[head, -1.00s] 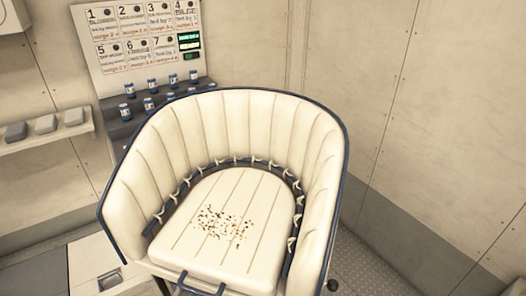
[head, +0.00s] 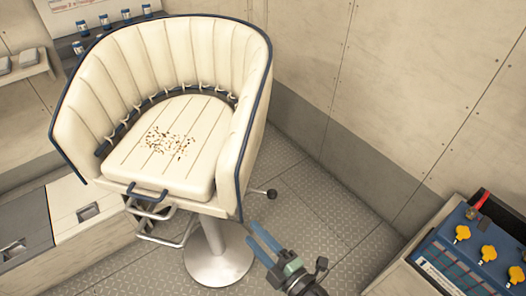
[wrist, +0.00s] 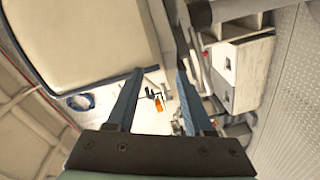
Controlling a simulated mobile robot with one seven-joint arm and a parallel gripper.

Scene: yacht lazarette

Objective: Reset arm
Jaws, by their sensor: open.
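My gripper (head: 264,243) shows at the lower middle of the head view, beside the lower right of the cream chair (head: 235,110). Its two blue fingers are apart, with nothing held between them. In the wrist view my gripper (wrist: 158,88) is also open, with the fingers pointing away from the camera. A cream padded surface with a dark edge (wrist: 80,40) fills the upper left there. Small items, one of them orange (wrist: 158,102), show beyond the fingers, too small to identify.
The chair seat (head: 160,145) has brown crumbs on it. The chair stands on a metal pedestal (head: 218,255) with a footrest (head: 160,235). A blue panel with yellow knobs (head: 475,250) is at the lower right. Diamond-plate floor (head: 330,215) is clear between them.

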